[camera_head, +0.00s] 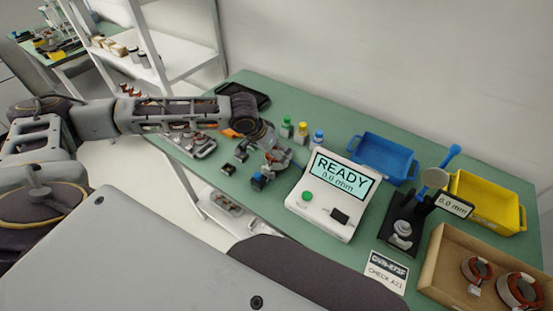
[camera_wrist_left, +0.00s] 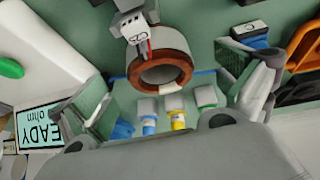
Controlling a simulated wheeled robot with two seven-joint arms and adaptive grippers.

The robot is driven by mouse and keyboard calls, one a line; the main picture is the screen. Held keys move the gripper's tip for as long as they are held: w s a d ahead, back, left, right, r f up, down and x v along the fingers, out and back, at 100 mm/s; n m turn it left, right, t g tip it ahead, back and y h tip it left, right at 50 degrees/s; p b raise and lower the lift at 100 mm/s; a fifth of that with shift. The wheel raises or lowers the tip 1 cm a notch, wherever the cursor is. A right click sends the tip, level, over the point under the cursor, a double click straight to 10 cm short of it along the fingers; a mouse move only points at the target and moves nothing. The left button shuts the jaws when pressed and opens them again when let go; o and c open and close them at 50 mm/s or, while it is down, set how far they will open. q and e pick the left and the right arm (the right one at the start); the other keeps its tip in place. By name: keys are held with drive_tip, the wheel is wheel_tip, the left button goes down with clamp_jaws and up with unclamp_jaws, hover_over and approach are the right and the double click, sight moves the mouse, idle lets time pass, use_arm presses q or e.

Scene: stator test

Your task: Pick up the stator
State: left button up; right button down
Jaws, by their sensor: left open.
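A stator (camera_wrist_left: 160,70), a ring with a red-brown rim and a grey connector block on one side, shows in the left wrist view between the spread fingers of my left gripper (camera_wrist_left: 172,95). The gripper is open, and I see no finger closed on the ring. In the head view my left gripper (camera_head: 276,158) is low over the green table, left of the READY meter; I cannot make out this stator there. Two more copper-wound stators (camera_head: 476,269) (camera_head: 519,290) lie in a cardboard box at the lower right. My right gripper is not in view.
The READY meter (camera_head: 331,193) stands right of the gripper. Small capped bottles (camera_head: 301,132) stand behind it. A blue bin (camera_head: 382,158), a yellow bin (camera_head: 487,202), a black test stand (camera_head: 403,232) and the cardboard box (camera_head: 446,262) crowd the right side. Small dark blocks (camera_head: 241,153) lie left.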

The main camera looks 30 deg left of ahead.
use_arm(q)
drive_tip(key=shift+f, duration=0.1)
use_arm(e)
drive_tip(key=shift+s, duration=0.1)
use_arm(q)
drive_tip(key=shift+x, duration=2.1)
drive_tip(key=shift+d+f, duration=0.1)
drive_tip(key=shift+f, duration=0.3)
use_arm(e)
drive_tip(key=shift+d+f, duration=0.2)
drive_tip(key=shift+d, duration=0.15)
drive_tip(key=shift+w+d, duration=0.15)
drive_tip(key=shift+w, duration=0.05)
